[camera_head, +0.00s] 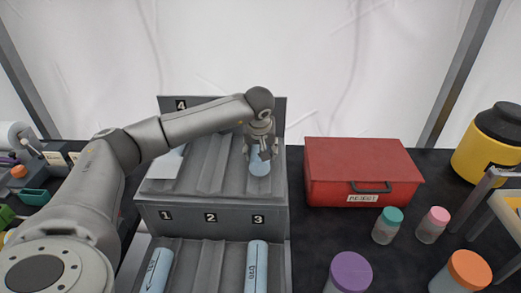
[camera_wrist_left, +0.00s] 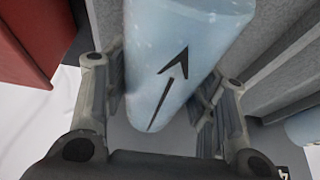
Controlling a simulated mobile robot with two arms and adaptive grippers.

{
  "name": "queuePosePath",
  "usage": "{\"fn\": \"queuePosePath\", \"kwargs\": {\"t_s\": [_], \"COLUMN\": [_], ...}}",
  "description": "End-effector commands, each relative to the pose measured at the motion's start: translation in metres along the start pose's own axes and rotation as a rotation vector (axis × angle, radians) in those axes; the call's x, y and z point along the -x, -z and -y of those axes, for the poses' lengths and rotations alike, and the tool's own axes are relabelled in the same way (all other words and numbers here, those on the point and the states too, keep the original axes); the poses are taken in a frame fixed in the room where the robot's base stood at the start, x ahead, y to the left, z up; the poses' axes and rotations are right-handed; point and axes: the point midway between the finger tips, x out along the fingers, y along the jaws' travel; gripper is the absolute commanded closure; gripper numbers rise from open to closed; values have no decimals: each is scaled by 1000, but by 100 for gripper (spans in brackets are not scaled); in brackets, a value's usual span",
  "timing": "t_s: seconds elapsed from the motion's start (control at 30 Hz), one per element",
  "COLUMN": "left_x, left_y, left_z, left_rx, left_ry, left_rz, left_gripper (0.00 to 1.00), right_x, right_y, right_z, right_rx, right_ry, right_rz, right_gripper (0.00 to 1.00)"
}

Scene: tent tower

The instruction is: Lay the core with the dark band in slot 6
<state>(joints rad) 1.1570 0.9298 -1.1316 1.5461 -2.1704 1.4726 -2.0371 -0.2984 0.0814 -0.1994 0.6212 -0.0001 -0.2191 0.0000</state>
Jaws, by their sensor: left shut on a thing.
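A pale blue core (camera_head: 260,168) is in the right-hand lane of the upper tier of the grey rack (camera_head: 216,216). My left gripper (camera_head: 261,148) is shut on it from above. In the left wrist view the core (camera_wrist_left: 180,60) lies between the two fingers and shows a black arrow; no dark band shows on the visible part. Whether it rests on the lane floor I cannot tell. The rack's 4 label shows at the back left; the labels behind my arm are hidden. My right gripper is not in view.
Blue cores lie in lower lanes 1 (camera_head: 156,270) and 3 (camera_head: 257,267); lane 2 looks empty. A pale thing (camera_head: 166,164) sits in the upper left lane, partly behind my arm. A red box (camera_head: 362,170) stands close on the right, with small jars (camera_head: 387,226) before it.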

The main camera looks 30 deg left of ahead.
Motion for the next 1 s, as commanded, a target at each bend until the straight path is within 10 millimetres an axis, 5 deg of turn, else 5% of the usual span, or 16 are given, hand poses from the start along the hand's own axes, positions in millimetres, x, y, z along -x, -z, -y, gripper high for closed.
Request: {"fn": "queuePosePath", "kwargs": {"t_s": [0.3, 0.33, 0.5, 0.87, 1.0], "left_x": [-3, -4, -4, -1, 13], "left_y": [-4, -4, -4, -3, -1], "left_z": [0, 0, 1, 0, 0], "left_rx": [-2, -2, -2, -2, -2], "left_ry": [4, 4, 4, 3, 1], "left_rz": [8, 8, 8, 6, 3], "left_gripper": [84, 45, 23, 23, 23], "right_x": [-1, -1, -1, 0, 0], "right_y": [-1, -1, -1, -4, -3], "right_z": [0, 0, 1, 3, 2], "right_rx": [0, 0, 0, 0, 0], "right_ry": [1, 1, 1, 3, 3], "right_rz": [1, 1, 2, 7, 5], "right_gripper": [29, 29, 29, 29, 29]}}
